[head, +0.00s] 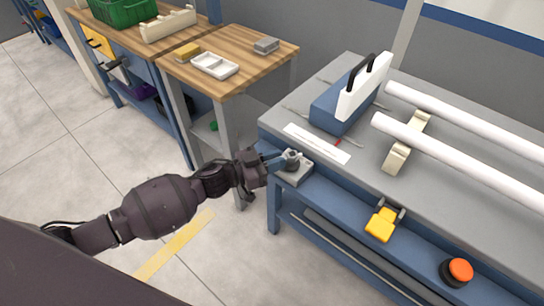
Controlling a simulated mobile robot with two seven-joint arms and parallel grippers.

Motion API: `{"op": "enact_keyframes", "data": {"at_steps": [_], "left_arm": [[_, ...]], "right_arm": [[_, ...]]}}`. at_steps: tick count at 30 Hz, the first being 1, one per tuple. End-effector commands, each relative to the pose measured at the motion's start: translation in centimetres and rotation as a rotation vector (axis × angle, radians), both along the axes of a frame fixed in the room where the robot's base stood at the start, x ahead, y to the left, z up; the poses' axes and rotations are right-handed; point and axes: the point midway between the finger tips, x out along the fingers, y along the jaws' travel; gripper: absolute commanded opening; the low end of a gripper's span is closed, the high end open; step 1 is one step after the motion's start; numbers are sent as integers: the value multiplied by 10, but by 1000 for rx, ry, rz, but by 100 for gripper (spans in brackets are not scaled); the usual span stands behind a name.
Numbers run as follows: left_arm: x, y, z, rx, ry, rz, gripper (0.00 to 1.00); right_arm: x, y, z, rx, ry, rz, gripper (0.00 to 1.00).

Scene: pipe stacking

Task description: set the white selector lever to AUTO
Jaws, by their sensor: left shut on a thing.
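The selector (296,174) is a small grey block with a round dark-grey post on top, at the front left corner of the grey workbench. My left gripper (279,159) reaches it from the left, with its fingers at the post. It is shut on the selector's lever, which is mostly hidden by the fingers. I cannot make out the lever's white colour, which way it points, or the AUTO mark. My right gripper is not in view.
The grey workbench (365,165) carries white pipes (455,160) on a cream support (408,142), a blue-and-white case (345,98) and a white strip (317,143). A yellow part (381,224) and an orange button (461,269) sit along the front. A wooden table (235,85) stands left.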

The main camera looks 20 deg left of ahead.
Motion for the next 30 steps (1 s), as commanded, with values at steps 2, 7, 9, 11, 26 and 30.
{"op": "enact_keyframes", "data": {"at_steps": [2,7,9,11,26,30], "left_arm": [[-2,-3,8,-7,-4,62,0],[-6,-8,5,-8,-1,182,0],[-8,-9,4,-6,0,226,0],[-8,-11,3,-6,0,261,0],[-12,-18,1,-4,0,453,0],[-13,-19,1,-2,-1,473,0]], "right_arm": [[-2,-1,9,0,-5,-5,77],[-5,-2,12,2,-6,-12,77],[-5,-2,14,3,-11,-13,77],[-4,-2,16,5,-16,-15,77],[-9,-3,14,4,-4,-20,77],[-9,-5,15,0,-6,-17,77]]}}
